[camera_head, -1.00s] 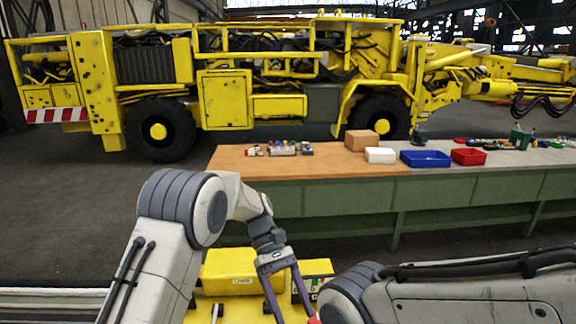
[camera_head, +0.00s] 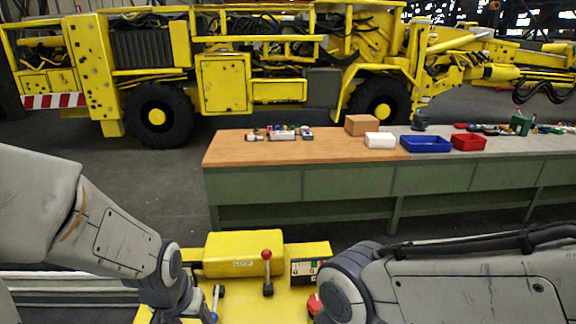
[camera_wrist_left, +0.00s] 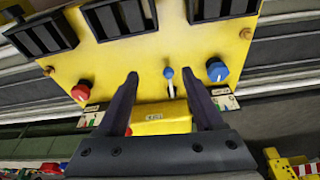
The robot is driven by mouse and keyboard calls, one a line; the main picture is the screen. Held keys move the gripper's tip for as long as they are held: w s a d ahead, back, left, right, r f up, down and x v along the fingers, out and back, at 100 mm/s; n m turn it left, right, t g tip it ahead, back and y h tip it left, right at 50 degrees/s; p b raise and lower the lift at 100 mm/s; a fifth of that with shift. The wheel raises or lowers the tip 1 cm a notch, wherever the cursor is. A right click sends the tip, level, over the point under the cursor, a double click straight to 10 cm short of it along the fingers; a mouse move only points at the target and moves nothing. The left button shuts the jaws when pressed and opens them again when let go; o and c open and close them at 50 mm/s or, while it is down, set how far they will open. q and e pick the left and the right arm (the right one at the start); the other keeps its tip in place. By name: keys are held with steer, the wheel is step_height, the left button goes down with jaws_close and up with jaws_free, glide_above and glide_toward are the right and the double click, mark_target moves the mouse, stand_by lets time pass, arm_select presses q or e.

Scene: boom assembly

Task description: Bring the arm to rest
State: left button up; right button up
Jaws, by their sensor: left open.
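My left arm (camera_head: 110,235) reaches in from the left in the head view, its wrist low at the left end of the yellow control panel (camera_head: 285,308). In the left wrist view my left gripper (camera_wrist_left: 161,76) has its two fingers apart with nothing held between them. The panel (camera_wrist_left: 125,65) lies beyond the fingers, with a blue-tipped lever (camera_wrist_left: 168,74), a blue knob (camera_wrist_left: 217,70) and a red knob (camera_wrist_left: 81,92). A red-topped lever (camera_head: 267,257) stands upright in the head view, clear of the gripper. The left fingertips are hidden in the head view. My right gripper is out of view.
My right arm (camera_head: 450,285) lies across the lower right. Beyond the panel is a workbench (camera_head: 300,180) with a cardboard box (camera_head: 362,125), a blue bin (camera_head: 426,144) and a red bin (camera_head: 468,142). A large yellow machine (camera_head: 225,80) stands behind it.

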arm_select(q)
steer(key=s+d+m+g+h+b, duration=0.1)
steer(key=s+d+m+b, duration=0.5)
steer(key=s+d, duration=0.7)
steer(key=shift+s+d+f+m+g, duration=0.35)
steer(key=shift+m+g, duration=0.35)
steer(key=shift+g, duration=0.2)
arm_select(e)
step_height(320, 180, down, 6)
steer(key=shift+f, duration=0.25)
